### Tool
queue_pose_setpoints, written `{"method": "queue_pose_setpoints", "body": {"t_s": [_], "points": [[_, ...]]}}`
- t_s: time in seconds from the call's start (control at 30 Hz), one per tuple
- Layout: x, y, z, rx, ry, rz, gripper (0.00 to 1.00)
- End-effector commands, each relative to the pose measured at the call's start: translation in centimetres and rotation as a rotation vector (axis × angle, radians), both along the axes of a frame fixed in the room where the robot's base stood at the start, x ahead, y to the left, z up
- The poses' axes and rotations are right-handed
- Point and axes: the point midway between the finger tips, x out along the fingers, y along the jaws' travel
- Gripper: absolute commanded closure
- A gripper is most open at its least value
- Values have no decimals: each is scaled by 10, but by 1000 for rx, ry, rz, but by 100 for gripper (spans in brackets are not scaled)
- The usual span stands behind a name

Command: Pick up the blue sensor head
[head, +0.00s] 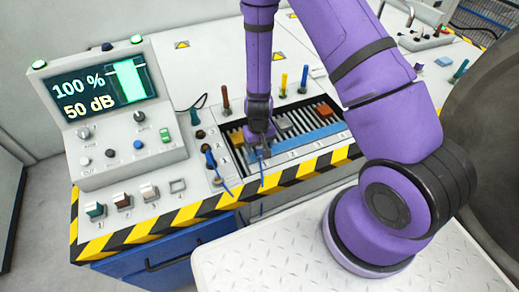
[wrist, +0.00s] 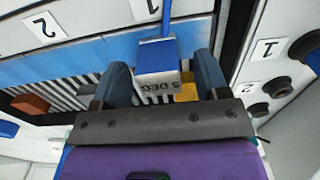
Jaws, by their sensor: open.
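The blue sensor head (wrist: 157,56) is a small blue block with a grey face marked "5 DEG" and a blue cable at its far end. It sits by the blue numbered strip of the ribbed tray (wrist: 85,62). My gripper (wrist: 162,78) is open, with one dark finger on each side of the block and visible gaps between. In the head view my gripper (head: 258,139) points down over the front left part of the tray, and the blue block (head: 263,153) shows just below it, partly hidden.
A yellow block (wrist: 188,91) lies close by the right finger. An orange-brown block (head: 324,109) is farther right in the tray. Upright coloured handles (head: 225,98) stand behind the tray. The control console (head: 120,105) is at left, and a blue-handled item (head: 209,159) stands near sockets.

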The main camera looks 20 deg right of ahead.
Motion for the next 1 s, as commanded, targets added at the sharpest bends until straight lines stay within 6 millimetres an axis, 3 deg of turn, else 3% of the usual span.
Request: {"method": "queue_pose_setpoints", "body": {"t_s": [0.13, 0.43, 0.7, 0.77, 1.0], "points": [[0, 0, -13, 1, 0, 0, 32], [0, 0, -16, 0, -1, 1, 32], [0, 0, -16, 0, -1, 1, 88], [0, 0, -16, 0, -1, 1, 92], [0, 0, -15, 0, -1, 1, 92]]}}
